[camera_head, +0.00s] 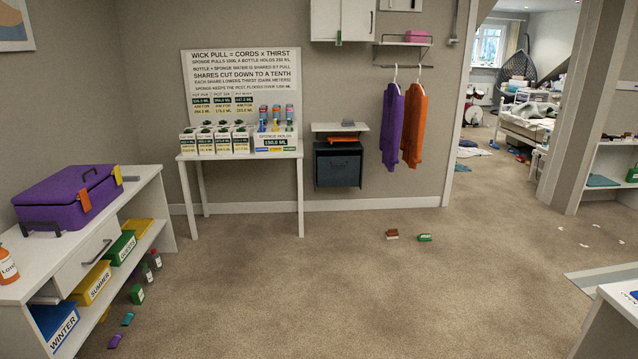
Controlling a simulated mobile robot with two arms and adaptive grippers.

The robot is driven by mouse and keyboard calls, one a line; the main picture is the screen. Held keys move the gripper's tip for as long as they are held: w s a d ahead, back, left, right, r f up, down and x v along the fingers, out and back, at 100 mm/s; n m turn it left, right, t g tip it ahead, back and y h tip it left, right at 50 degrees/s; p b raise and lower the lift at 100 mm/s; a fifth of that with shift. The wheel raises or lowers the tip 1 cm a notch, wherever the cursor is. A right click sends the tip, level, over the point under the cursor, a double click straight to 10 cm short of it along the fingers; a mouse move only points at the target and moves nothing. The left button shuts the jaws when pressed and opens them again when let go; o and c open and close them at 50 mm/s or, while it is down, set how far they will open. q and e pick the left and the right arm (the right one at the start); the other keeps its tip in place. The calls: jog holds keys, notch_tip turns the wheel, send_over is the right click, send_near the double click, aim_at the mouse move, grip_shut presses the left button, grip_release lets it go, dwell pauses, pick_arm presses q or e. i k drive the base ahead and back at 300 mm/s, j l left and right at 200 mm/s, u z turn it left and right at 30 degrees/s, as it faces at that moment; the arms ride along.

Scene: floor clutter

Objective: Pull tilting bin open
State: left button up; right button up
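A dark grey bin (338,170) is mounted low on the back wall, right of the white table, and looks like the tilting bin. Its front looks upright, close to the wall. An orange item (341,139) lies at its top, just under a small white shelf (340,126). The bin's inside cannot be seen. Neither of my grippers is in view.
A white table (240,155) with several small pots stands left of the bin. Purple (392,125) and orange (414,125) garments hang to its right. Brown (392,234) and green (424,237) items lie on the floor. A white cabinet (145,205) stands left. The central carpet is mostly clear.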

aim_at(334, 169)
jog(key=i, duration=4.4)
jog(key=i+u, duration=0.2)
jog(key=i, duration=0.3)
jog(key=i+l+u, duration=0.15)
jog(key=i, duration=0.35)
jog(key=i+l+u, duration=0.2)
jog(key=i, duration=0.25)
